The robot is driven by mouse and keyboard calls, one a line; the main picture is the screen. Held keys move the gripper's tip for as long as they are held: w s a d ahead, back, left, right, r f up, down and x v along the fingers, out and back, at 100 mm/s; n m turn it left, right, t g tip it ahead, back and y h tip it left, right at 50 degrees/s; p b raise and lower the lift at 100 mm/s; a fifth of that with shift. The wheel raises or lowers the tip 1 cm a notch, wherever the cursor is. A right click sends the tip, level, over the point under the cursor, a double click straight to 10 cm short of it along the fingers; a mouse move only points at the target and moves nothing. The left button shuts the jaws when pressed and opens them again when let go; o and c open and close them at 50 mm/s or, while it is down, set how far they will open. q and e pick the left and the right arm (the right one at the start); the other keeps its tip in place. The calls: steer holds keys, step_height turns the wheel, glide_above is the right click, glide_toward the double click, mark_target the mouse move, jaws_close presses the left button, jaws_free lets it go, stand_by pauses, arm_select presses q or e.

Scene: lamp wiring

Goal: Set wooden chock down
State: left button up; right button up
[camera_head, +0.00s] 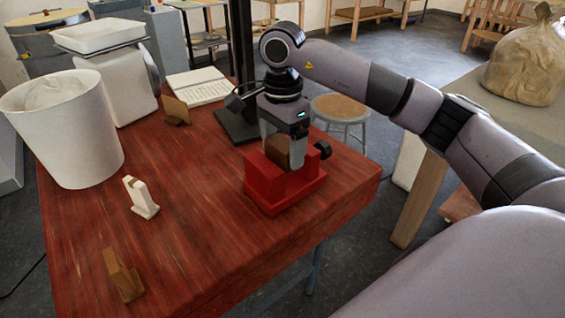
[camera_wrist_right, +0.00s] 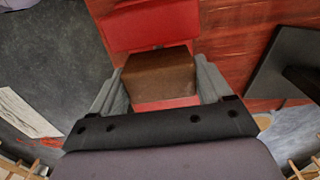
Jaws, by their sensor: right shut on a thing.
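A brown wooden chock (camera_head: 278,148) sits between the fingers of my right gripper (camera_head: 285,152). The gripper points down and is shut on the chock. The chock is at the red vise-like block (camera_head: 285,193) near the right edge of the red table, between its raised parts. In the right wrist view the chock (camera_wrist_right: 159,78) fills the space between the two grey fingers, with red surfaces of the block (camera_wrist_right: 150,25) beyond and below it. I cannot tell whether the chock touches the block's floor. My left gripper is not in view.
A black stand (camera_head: 238,122) is close behind the gripper. The table's middle is clear.

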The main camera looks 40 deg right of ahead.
mark_target(282, 162)
step_height(282, 162, down, 4)
steer(key=shift+f, duration=0.15)
steer(key=shift+f, duration=0.15)
steer(key=o, duration=1)
steer(key=shift+r, duration=0.2)
step_height(282, 162, up, 12)
